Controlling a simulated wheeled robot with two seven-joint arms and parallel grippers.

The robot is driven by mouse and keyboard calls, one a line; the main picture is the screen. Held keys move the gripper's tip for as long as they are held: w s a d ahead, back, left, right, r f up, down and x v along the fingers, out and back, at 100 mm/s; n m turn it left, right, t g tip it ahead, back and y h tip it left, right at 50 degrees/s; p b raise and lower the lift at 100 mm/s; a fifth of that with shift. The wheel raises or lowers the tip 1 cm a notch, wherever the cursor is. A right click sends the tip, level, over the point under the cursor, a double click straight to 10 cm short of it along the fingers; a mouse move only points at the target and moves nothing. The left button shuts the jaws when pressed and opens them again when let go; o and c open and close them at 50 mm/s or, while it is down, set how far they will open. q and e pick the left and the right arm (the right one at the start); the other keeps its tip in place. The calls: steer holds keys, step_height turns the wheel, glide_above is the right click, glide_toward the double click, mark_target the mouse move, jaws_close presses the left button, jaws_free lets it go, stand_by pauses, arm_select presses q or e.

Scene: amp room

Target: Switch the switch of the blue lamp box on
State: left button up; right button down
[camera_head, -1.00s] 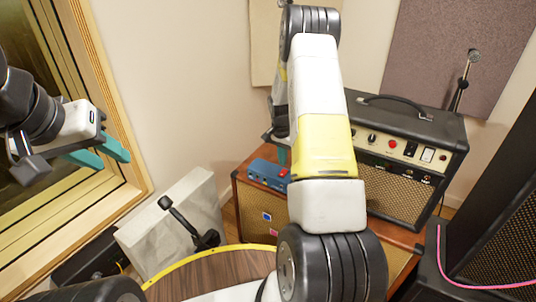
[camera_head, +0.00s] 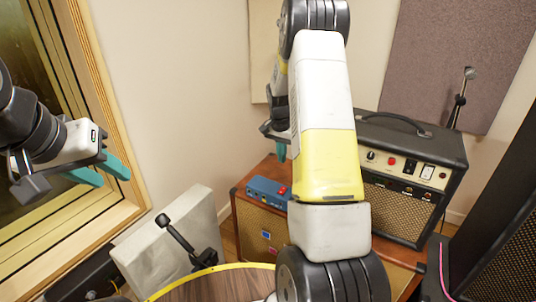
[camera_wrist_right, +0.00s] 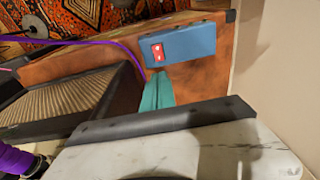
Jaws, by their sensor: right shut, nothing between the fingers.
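The blue lamp box (camera_head: 264,194) sits on top of a brown wooden cabinet, left of the black amp. Its red switch (camera_head: 283,191) is on its right end. The right wrist view shows the blue box (camera_wrist_right: 182,45) and the red rocker switch (camera_wrist_right: 157,51) plainly; I cannot tell its position. My right gripper (camera_head: 281,152) is above the box, apart from it, partly hidden by my forearm. Its teal fingers (camera_wrist_right: 157,90) are shut and empty, pointing toward the switch end. My left gripper (camera_head: 107,172) is open and empty at the left, near the window.
The wooden cabinet (camera_head: 258,232) carries the black amp (camera_head: 405,200) with a handle and knobs. A purple cable (camera_wrist_right: 110,42) passes close to the box in the right wrist view. A wall stands behind. A round wooden-topped thing (camera_head: 220,287) with a yellow rim is in front.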

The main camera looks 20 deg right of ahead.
steer(key=d, duration=0.1)
glide_toward(284, 187)
steer(key=f, duration=0.6)
steer(key=shift+w+d+f, duration=0.35)
steer(key=shift+f, duration=0.05)
steer(key=shift+f, duration=0.25)
stand_by(0.3)
steer(key=shift+s+a+r, duration=0.3)
steer(key=shift+s+a, duration=0.2)
steer(key=shift+a, duration=0.05)
